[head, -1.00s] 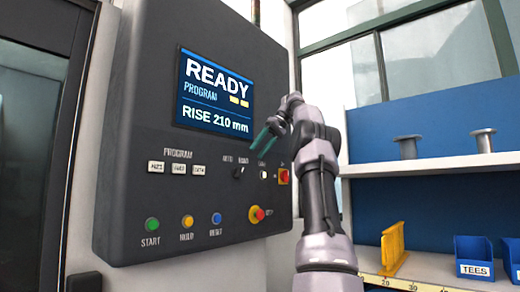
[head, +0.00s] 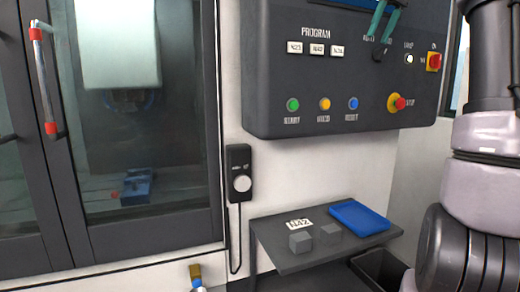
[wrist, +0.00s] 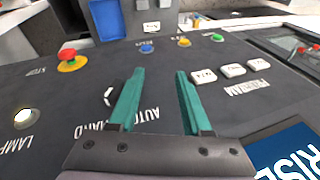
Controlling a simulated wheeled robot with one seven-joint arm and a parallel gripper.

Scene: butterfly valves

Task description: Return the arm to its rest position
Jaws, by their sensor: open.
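My gripper (head: 379,36) shows at the top of the head view as two teal fingers in front of the dark control panel (head: 270,92). My arm fills the right edge. In the wrist view my gripper (wrist: 158,76) is open, with nothing between its fingers. The fingers point over the panel face (wrist: 60,90), with the auto/hand switch (wrist: 109,96) just left of the left finger. Whether the fingertips touch the panel I cannot tell.
Near the arm are a red stop button (head: 397,103), a red-and-yellow rotary switch (head: 433,62) and white program buttons (head: 316,49). Below stands a small shelf (head: 290,262) with a blue tray (head: 358,217) and grey blocks. A glazed machine door (head: 130,110) is at left.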

